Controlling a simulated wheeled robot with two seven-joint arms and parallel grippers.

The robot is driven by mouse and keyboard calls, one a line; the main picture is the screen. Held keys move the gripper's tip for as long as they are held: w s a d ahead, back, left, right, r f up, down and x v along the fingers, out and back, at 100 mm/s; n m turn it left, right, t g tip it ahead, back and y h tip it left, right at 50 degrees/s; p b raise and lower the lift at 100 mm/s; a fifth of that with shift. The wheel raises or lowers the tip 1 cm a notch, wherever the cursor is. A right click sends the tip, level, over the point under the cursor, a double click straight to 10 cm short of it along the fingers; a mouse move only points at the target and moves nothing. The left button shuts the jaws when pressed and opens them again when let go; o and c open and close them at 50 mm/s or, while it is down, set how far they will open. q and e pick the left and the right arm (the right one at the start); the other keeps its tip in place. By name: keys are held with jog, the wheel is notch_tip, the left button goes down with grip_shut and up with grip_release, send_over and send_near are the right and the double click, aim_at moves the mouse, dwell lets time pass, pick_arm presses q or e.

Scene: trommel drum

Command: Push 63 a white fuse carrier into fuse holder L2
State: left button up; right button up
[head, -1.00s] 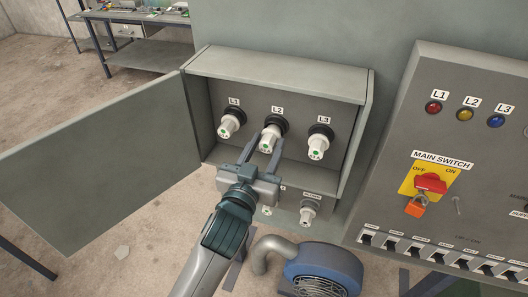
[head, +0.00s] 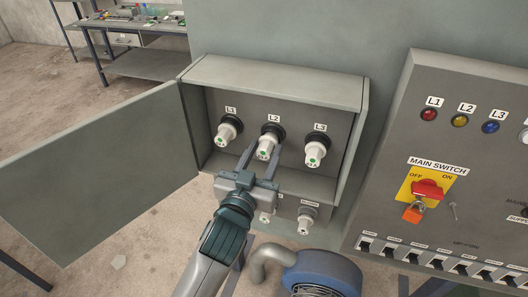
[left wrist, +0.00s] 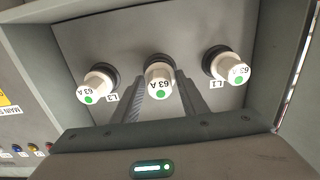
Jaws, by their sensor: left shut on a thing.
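A white 63 A fuse carrier with a green dot (head: 266,148) sits at the black fuse holder L2 (head: 273,132), in the middle of the open grey box. My left gripper (head: 262,154) comes from below and is shut on this carrier, one finger on each side. In the left wrist view the carrier's end face (left wrist: 159,88) lies between the fingers, and the black ring shows behind it. How deep the carrier sits is hard to tell. Similar carriers stand in L1 (head: 226,134) and L3 (head: 313,154). My right gripper is not in view.
The box door (head: 95,175) stands open to the left. A panel with the red main switch (head: 427,190) and lamps is on the right. Below the box are smaller white fittings (head: 305,222) and a blue blower (head: 322,272). A workbench (head: 140,30) stands far back.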

pick_arm(q)
jog(key=shift+r, duration=0.1)
dwell(0.7)
jog(key=shift+p, duration=0.4)
dwell(0.6)
jog(key=shift+p, duration=0.3)
dwell(0.7)
jog(key=shift+w+d, duration=0.15)
jog(key=shift+w, duration=0.25)
jog(key=o, duration=1.5)
jog(key=shift+c, duration=0.2)
